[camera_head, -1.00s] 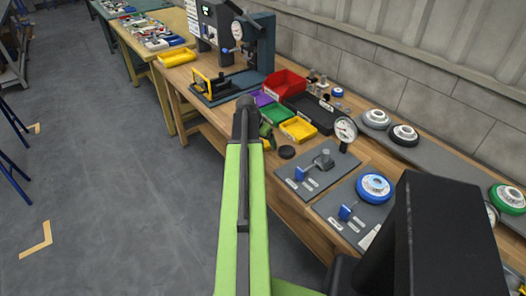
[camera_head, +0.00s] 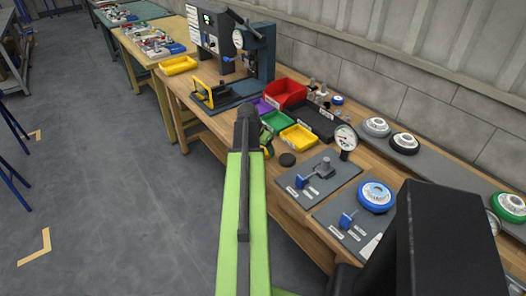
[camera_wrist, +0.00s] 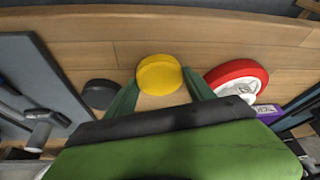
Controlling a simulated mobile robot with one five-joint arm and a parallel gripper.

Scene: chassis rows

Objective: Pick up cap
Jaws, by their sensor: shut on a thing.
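A yellow round cap (camera_wrist: 159,74) is between my two green fingers in the wrist view, just above the wooden bench top or touching it; I cannot tell which. My gripper (camera_wrist: 160,93) is shut on the cap, one finger on each side. In the head view the end of my arm (camera_head: 247,115) reaches to the front edge of the bench and hides most of the grip. Only a small yellow patch (camera_head: 267,151) shows beside it, likely the cap.
A black disc (camera_wrist: 100,94) lies left of the cap in the wrist view, and a red and white wheel (camera_wrist: 237,80) lies close on its right. A grey fixture plate (camera_head: 318,182), yellow tray (camera_head: 299,138) and green tray (camera_head: 277,121) stand nearby.

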